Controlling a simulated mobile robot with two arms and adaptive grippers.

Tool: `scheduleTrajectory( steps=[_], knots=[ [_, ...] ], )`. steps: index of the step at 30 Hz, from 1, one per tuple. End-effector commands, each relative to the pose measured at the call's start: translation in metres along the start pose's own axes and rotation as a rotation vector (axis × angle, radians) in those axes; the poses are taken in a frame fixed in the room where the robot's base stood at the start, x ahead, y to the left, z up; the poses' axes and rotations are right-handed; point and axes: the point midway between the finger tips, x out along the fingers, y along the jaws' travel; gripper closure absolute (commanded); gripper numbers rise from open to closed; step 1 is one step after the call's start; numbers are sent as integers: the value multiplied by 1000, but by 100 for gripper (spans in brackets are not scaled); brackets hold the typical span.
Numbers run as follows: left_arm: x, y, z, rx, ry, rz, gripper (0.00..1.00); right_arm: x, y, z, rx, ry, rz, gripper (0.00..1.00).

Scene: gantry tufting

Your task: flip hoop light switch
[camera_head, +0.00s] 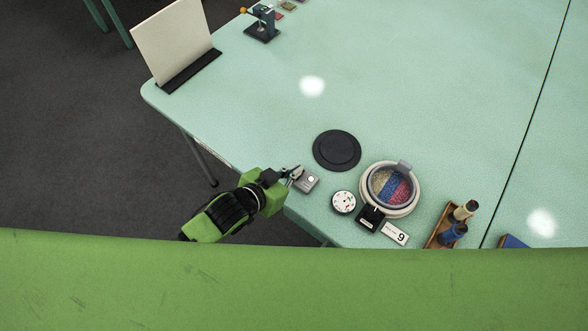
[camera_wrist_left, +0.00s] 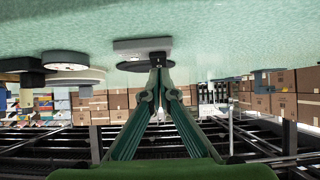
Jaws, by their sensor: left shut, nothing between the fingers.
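A small grey switch box (camera_head: 307,183) with a round light knob on top sits near the table's front-left edge. It also shows in the left wrist view (camera_wrist_left: 135,45), just beyond the fingertips. The tufting hoop (camera_head: 363,190), a pale ring around beige, blue and red yarn, lies to its right. My left gripper (camera_head: 296,172) is shut and empty, its fingertips at the box's upper left side. In the left wrist view the closed fingertips (camera_wrist_left: 159,66) overlap the box's right end; I cannot tell whether they touch. My right gripper is not in view.
A black disc (camera_head: 337,150) lies behind the box. A wooden rack (camera_head: 437,228) holds spools. The table's middle (camera_head: 420,80) is clear.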

Motion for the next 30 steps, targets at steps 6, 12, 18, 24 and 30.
scheduleTrajectory(
  steps=[6, 12, 18, 24, 30],
  knots=[
    [2, 0, 2, 0, 0, 0, 100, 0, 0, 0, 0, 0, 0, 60],
    [2, 0, 2, 0, -1, 0, 100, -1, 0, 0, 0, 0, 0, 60],
    [7, 0, 4, 0, -1, -1, 100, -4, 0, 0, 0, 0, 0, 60],
    [7, 0, 4, 0, -2, -1, 100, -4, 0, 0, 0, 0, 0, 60],
    [11, 0, -3, 0, -1, -1, 100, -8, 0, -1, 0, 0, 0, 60]
  ],
)
